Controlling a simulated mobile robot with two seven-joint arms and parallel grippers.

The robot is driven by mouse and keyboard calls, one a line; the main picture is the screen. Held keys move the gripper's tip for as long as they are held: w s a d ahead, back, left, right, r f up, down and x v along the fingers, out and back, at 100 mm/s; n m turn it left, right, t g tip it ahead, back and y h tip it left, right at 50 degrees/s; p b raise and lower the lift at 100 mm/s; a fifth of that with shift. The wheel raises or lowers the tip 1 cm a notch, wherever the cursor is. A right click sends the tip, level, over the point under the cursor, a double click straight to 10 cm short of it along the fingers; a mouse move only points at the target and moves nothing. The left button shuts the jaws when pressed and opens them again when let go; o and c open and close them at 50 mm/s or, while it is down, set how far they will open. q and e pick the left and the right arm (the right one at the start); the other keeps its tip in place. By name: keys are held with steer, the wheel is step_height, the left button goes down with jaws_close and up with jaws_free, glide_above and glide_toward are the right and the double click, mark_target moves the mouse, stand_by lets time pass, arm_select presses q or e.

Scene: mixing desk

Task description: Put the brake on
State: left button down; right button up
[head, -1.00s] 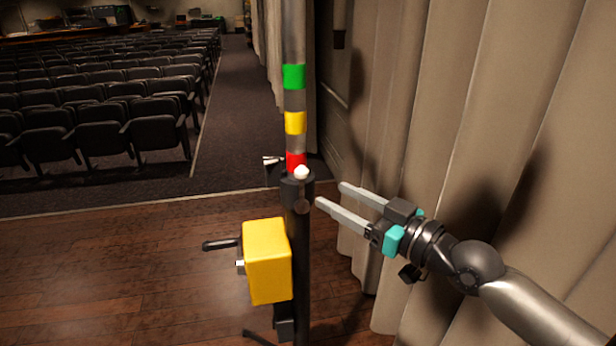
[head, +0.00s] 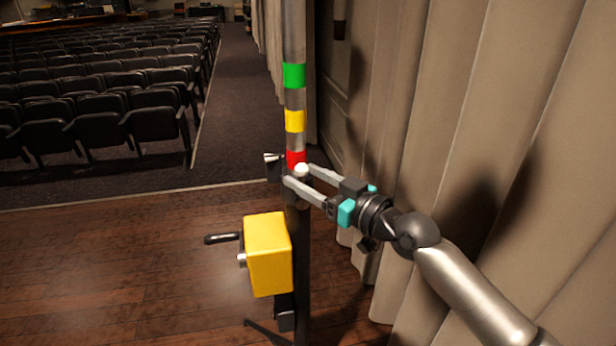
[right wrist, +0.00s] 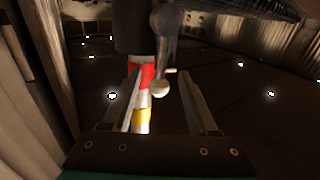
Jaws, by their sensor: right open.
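A dark upright stand with a grey pole banded green, yellow and red (head: 294,75) stands in the middle of the head view. A lever with a pale round knob (head: 302,169) sits at its collar, just below the red band. My right gripper (head: 299,175) is open, with its fingertips on either side of the knob. In the right wrist view the knob (right wrist: 160,88) and its lever arm show between the two fingers, with the banded pole behind; I cannot tell whether a finger touches it. A yellow winch box (head: 268,256) with a black crank handle (head: 222,239) is lower on the stand. My left gripper is out of view.
Beige curtains (head: 450,110) hang close along the right side, beside my right arm. Rows of dark seats (head: 100,105) fill the back left beyond the stage edge. The wooden floor (head: 120,280) left of the stand is clear.

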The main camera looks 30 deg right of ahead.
jaws_close()
stand_by(0.5)
stand_by(0.9)
